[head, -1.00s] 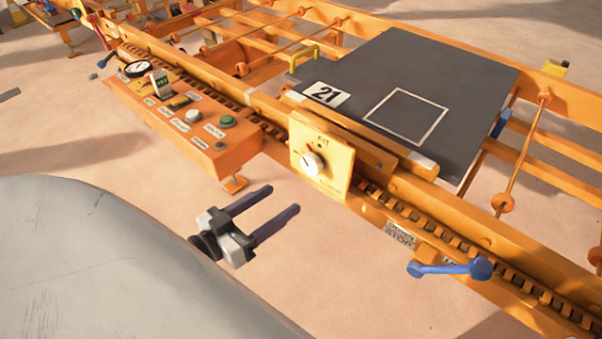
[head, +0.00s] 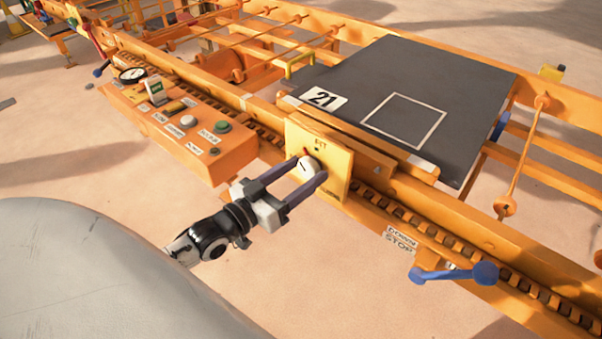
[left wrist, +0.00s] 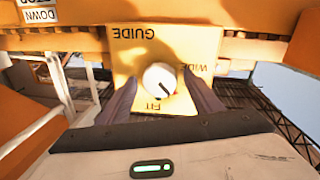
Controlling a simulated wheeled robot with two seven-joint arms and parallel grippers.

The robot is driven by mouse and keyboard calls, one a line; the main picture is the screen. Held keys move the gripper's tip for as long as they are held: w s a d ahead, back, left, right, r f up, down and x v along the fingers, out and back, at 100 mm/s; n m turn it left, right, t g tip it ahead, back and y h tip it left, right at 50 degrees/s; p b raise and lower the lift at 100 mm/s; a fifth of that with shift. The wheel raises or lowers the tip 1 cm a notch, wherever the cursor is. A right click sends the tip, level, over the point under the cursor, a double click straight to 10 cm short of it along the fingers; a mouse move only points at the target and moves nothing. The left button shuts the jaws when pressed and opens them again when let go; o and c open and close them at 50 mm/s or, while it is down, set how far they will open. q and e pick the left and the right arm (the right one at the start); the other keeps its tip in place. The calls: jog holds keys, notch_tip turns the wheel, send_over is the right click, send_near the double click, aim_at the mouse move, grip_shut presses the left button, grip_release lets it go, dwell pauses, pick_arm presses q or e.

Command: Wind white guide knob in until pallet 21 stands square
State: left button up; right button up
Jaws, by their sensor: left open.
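The white guide knob (head: 308,167) sits on a yellow plate (head: 334,160) on the conveyor's near rail. In the left wrist view the knob (left wrist: 160,78) has a dark pointer line, and the plate (left wrist: 127,62) reads GUIDE, WIDE and FIT, upside down. The pointer slants between the FIT and WIDE words. My left gripper (head: 306,175) is open, with one finger on each side of the knob; I cannot tell whether they touch it. Pallet 21 (head: 462,95), a dark grey slab with a white square outline, lies on the conveyor behind the plate, looking slightly skewed to the rails. My right gripper is not in view.
An orange control box (head: 228,158) with buttons and a gauge stands left of the plate. A blue-handled lever (head: 452,273) sticks out at the lower right. A pale grey rounded surface fills the lower left. Sandy floor is clear in front of the rail.

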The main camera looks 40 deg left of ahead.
pick_arm(q)
jog(key=c, duration=1)
jog(key=shift+r+m+p, duration=0.25)
jog(key=shift+m+p, duration=0.15)
jog(key=shift+p, duration=0.45)
jog(key=shift+c, duration=0.2)
jog(key=shift+m+p, duration=0.5)
jog(key=shift+f+m+p, duration=0.15)
jog(key=shift+m+p, duration=0.3)
jog(key=shift+m, duration=0.15)
jog(key=shift+f, duration=0.1)
jog(key=o, duration=1)
jog(key=shift+o, duration=0.2)
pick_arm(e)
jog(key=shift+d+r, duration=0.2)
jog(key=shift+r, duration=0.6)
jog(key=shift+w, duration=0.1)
